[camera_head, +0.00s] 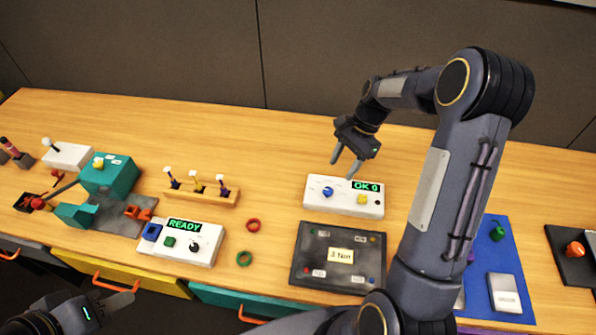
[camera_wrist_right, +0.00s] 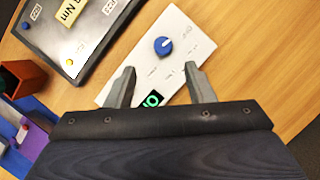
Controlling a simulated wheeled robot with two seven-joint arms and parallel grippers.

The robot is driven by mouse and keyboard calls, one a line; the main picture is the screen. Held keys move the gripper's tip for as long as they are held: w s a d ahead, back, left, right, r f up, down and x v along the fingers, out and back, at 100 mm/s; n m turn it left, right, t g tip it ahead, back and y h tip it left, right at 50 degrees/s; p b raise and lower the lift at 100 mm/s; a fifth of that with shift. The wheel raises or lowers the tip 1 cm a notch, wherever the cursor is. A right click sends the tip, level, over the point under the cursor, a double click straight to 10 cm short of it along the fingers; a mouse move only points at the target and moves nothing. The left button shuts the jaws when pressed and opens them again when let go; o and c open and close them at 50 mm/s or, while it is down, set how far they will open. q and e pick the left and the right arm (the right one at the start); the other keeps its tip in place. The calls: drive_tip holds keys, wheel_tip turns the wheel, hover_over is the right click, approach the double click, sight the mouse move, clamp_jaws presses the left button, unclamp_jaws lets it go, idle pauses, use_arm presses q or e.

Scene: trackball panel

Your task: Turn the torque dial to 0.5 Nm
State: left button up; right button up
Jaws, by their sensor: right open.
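The blue dial (camera_head: 328,192) is on the left half of a white box (camera_head: 343,208), whose green display (camera_head: 366,187) reads "OK 0". In the right wrist view the blue dial (camera_wrist_right: 163,46) has a small light mark; its exact setting is too small to read. My right gripper (camera_head: 344,182) is open and empty above the box's back edge. In its wrist view the fingertips (camera_wrist_right: 160,69) are spread, with the dial beyond them and between their lines, apart from both. My left gripper (camera_head: 118,302) is low at the bottom left, away from the box, partly cut off.
A dark panel (camera_head: 310,245) with a "3 Nm" label lies in front of the box. A yellow knob (camera_head: 362,199) is on the box's right. A white "READY" box (camera_head: 203,254) and two rings are to the left; a blue mat (camera_head: 515,262) is right. Bare wood surrounds the box's back.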

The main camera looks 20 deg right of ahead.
sight(328, 190)
drive_tip(key=x, duration=0.4)
drive_tip(key=p+x, duration=0.1)
drive_tip(key=x, duration=0.1)
drive_tip(key=shift+w+a+f, duration=0.2)
drive_tip(key=shift+w+f, duration=0.05)
drive_tip(key=shift+f, duration=0.1)
drive_tip(key=shift+x, duration=0.75)
drive_tip(key=c, duration=1)
drive_tip(key=shift+m, duration=0.3)
drive_tip(key=m+t, duration=0.1)
drive_tip(key=m, duration=0.2)
drive_tip(key=shift+s+b, duration=0.2)
drive_tip(key=shift+b, duration=0.2)
drive_tip(key=shift+s+m+t, duration=0.1)
drive_tip(key=shift+m+t, duration=0.9)
drive_tip(key=shift+m, duration=1.2)
